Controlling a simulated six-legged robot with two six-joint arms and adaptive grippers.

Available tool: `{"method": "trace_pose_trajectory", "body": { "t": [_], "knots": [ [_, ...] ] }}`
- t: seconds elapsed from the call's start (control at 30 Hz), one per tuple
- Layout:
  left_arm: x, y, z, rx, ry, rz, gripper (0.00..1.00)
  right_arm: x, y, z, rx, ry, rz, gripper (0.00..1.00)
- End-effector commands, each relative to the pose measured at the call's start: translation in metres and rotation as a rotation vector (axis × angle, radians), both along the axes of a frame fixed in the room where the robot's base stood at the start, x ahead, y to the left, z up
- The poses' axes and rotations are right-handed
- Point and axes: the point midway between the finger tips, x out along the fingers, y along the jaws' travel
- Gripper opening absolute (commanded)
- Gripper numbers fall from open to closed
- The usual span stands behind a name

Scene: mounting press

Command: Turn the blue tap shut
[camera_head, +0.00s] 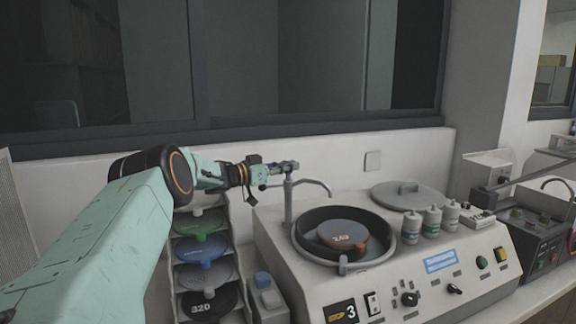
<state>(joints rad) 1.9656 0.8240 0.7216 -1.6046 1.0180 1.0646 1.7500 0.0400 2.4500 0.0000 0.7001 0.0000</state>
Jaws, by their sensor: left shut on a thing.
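A grey metal tap (288,203) stands at the back left of the grinding machine, with its thin curved spout (315,183) reaching right over the round bowl. My left gripper (287,169) comes in from the left and is at the top of the tap post. It is shut on the tap's top, where the handle would be. The fingers cover that part, and no blue shows on the tap. I cannot tell how far the tap is turned or whether water runs. My right gripper is not in view.
The machine's black bowl (307,248) holds an orange-brown disc (342,236). A grey lid (408,195) and several small bottles (432,221) stand to its right. A rack of coloured discs (202,250) is at left, near my arm. The wall and window are close behind.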

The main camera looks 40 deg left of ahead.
Motion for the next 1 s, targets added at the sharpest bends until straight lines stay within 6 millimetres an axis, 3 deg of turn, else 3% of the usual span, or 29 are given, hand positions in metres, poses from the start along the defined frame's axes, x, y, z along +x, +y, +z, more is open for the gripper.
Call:
{"method": "trace_pose_trajectory", "body": {
  "t": [0.87, 0.9, 1.0],
  "knots": [
    [0.0010, 0.0002, 0.0054, -0.002, -0.011, -0.054, 0.00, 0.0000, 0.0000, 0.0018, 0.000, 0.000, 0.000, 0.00],
    [0.0010, 0.0002, 0.0054, -0.002, -0.011, -0.054, 0.13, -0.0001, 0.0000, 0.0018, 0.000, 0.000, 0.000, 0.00],
    [0.0009, 0.0001, 0.0044, -0.002, -0.009, -0.054, 0.21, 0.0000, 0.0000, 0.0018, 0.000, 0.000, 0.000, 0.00]
  ]
}}
